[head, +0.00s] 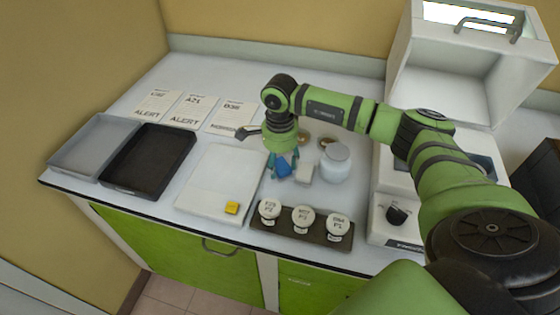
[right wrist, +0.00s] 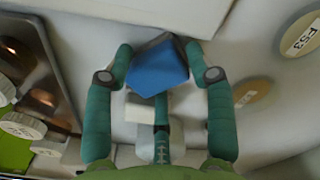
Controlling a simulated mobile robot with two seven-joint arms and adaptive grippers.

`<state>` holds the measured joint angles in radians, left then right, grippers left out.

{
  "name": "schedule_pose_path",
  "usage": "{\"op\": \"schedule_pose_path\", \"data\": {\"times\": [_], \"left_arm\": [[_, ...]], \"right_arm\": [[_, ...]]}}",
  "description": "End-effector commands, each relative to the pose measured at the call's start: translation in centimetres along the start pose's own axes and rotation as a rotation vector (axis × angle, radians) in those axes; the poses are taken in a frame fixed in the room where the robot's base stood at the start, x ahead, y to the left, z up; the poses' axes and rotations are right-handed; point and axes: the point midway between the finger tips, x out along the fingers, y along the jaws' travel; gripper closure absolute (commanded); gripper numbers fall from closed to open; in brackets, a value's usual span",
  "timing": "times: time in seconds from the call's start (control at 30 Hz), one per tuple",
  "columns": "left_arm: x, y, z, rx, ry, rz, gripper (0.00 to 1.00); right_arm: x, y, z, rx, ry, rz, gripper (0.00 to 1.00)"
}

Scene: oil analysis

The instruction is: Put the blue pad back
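The blue pad (head: 284,167) is between the fingers of my right gripper (head: 282,168), low over the middle of the worktop. In the right wrist view the blue pad (right wrist: 158,68) sits between the fingertips, which meet its two sides, and it looks tilted. The gripper (right wrist: 160,66) appears shut on it. A yellow pad (head: 232,208) lies on the front right corner of a flat white tray (head: 215,185), left of the gripper. Whether the blue pad touches anything below is hidden. My left gripper is not in view.
A small white block (head: 304,172) and a white jar (head: 336,163) stand right of the gripper. A dark rack (head: 290,238) with three white-capped bottles is in front. A black tray (head: 148,160), a grey tray (head: 95,145) and label cards (head: 190,108) are left. A white instrument (head: 385,200) is right.

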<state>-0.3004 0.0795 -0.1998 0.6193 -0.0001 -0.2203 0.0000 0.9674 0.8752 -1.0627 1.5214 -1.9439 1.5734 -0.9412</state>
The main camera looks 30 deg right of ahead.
Motion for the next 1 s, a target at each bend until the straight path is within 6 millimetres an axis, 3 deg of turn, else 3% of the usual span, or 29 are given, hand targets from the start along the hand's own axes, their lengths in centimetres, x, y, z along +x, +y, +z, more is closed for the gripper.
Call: {"op": "schedule_pose_path", "data": {"times": [0.2,0.27,0.7,1.0], "left_arm": [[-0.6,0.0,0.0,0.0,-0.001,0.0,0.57],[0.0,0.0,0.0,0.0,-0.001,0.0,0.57],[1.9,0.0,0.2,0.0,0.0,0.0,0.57],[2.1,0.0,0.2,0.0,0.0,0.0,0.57]], "right_arm": [[-0.7,0.0,0.0,0.0,0.0,0.0,0.45],[-1.1,-0.1,0.0,0.0,-0.001,-0.004,0.45],[-9.9,-0.1,0.0,0.0,-0.001,-0.005,0.45],[-12.3,0.0,0.0,0.0,-0.001,0.0,0.45]]}}
